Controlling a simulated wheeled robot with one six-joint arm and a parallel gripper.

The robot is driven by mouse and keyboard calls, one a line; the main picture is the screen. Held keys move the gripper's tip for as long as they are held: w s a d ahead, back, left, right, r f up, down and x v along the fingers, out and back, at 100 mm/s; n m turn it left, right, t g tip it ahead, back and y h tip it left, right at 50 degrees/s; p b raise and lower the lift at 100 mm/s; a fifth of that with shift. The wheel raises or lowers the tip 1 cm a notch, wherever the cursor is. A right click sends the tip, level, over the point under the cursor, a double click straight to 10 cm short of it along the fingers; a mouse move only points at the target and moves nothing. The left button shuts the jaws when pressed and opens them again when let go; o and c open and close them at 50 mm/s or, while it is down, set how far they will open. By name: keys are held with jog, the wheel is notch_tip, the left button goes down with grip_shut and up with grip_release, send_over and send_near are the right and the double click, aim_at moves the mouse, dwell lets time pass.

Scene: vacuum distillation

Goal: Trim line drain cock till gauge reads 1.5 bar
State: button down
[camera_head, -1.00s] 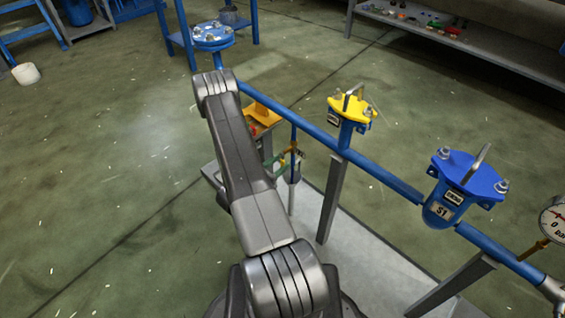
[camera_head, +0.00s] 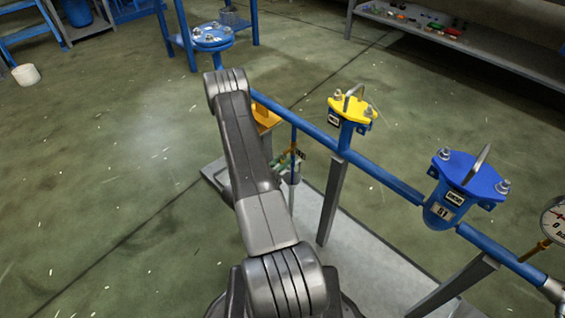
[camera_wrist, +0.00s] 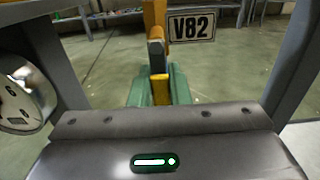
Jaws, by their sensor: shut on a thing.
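In the wrist view a yellow lever (camera_wrist: 160,90) stands upright in the middle, beside a tag reading V82 (camera_wrist: 191,25). My gripper (camera_wrist: 159,88) has green fingers close on both sides of the lever and is shut on it. A round white gauge (camera_wrist: 22,95) is cut off at the left; its needle and reading cannot be made out. In the head view my arm hides most of the cock and gripper; some green and brass parts (camera_head: 290,160) show beside a blue pipe. Another gauge (camera_head: 555,222), cut off at the right edge, has no clear reading.
A blue pipe (camera_head: 390,182) runs diagonally past my arm, carrying a yellow-topped vessel (camera_head: 350,108) and a blue vessel (camera_head: 463,185). Grey posts (camera_head: 331,203) stand on a grey base plate (camera_head: 365,265).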

jog(key=shift+f, duration=0.1)
jog(key=shift+w+a+r+m+b, duration=0.1)
jog(key=shift+w+a+m+b, duration=0.15)
jog(key=shift+m+b, duration=0.75)
jog(key=shift+w+a+r+m+b, duration=0.1)
jog(key=shift+w+a+m+b, duration=0.1)
jog(key=shift+m+b, duration=0.7)
jog(key=shift+w+a+r+m+b, duration=0.1)
jog(key=shift+w+a+m+b, duration=0.15)
jog(key=shift+m+b, duration=0.75)
jog(key=shift+m, duration=0.3)
jog(key=c, duration=1.4)
grip_release()
jog(key=shift+o, duration=0.2)
jog(key=p+v, duration=0.3)
jog(key=v, duration=1.1)
jog(key=shift+w+d+r, duration=0.1)
